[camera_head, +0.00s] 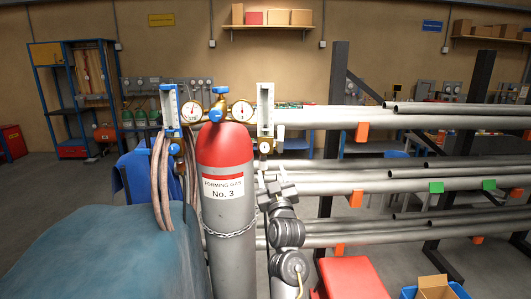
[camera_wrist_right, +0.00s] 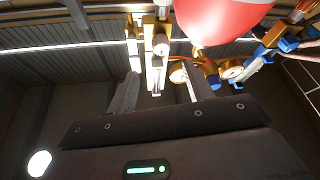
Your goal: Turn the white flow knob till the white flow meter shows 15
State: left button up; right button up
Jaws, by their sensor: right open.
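The white flow meter (camera_head: 265,108) stands upright on the right side of the gas regulator, and its reading is too small to make out. The white flow knob (camera_head: 265,147) is at its lower end. In the right wrist view the white flow meter (camera_wrist_right: 150,65) and the knob (camera_wrist_right: 161,45) appear beyond and between my fingers. My right gripper (camera_head: 279,185) is open and empty, below the knob and apart from it in the head view. It also shows in the wrist view (camera_wrist_right: 163,88). My left gripper is not in view.
A red-topped gas cylinder (camera_head: 224,150) labelled No. 3 stands beside my right arm, with a chain around it. Racked pipes (camera_head: 430,180) are at the right, a red box (camera_head: 350,278) below.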

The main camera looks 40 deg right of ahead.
aim_at(265, 151)
jog(key=p+x, duration=0.4)
jog(key=x, duration=0.5)
jog(key=shift+w+r, duration=0.1)
jog(key=shift+w, duration=0.05)
jog(key=shift+w+d+r+p, duration=0.1)
jog(key=shift+w+d+p, duration=0.35)
jog(key=shift+w, duration=0.2)
jog(key=shift+a, duration=0.1)
jog(key=c, duration=1)
